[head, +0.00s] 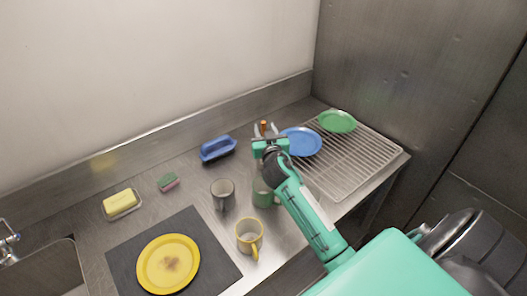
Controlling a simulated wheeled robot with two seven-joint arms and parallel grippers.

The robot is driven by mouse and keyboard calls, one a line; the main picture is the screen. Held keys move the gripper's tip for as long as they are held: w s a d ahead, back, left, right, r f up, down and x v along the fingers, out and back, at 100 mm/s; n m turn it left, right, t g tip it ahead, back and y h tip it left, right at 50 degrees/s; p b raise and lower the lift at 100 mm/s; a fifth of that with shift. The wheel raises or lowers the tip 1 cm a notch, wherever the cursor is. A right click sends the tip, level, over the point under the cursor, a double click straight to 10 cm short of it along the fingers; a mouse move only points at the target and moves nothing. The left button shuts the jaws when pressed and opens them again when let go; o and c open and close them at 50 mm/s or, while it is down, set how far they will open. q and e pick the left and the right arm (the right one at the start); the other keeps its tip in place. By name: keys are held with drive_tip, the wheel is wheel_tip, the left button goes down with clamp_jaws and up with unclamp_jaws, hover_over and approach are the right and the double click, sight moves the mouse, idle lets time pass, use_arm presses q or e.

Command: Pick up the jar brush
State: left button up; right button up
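A small orange-brown upright piece (264,126), which looks like the handle of the jar brush, shows at the back of the counter near the wall. The rest of it is hidden behind my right gripper. My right gripper (265,130) reaches in over the counter, with one pale finger to each side of the orange-brown piece. The fingers look spread, with small gaps beside the piece. My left gripper is not in view.
A wire rack (347,160) at right holds a blue plate (302,141) and a green plate (338,121). Grey (222,193), green (262,191) and yellow (249,238) mugs stand near my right arm. A blue item (217,149) lies left. A yellow plate (168,264) is on a dark mat (222,262).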

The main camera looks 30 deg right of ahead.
sight(264, 126)
drive_tip(key=shift+p+x, duration=0.35)
drive_tip(key=shift+x, duration=1.15)
clamp_jaws()
drive_tip(key=shift+r, duration=0.1)
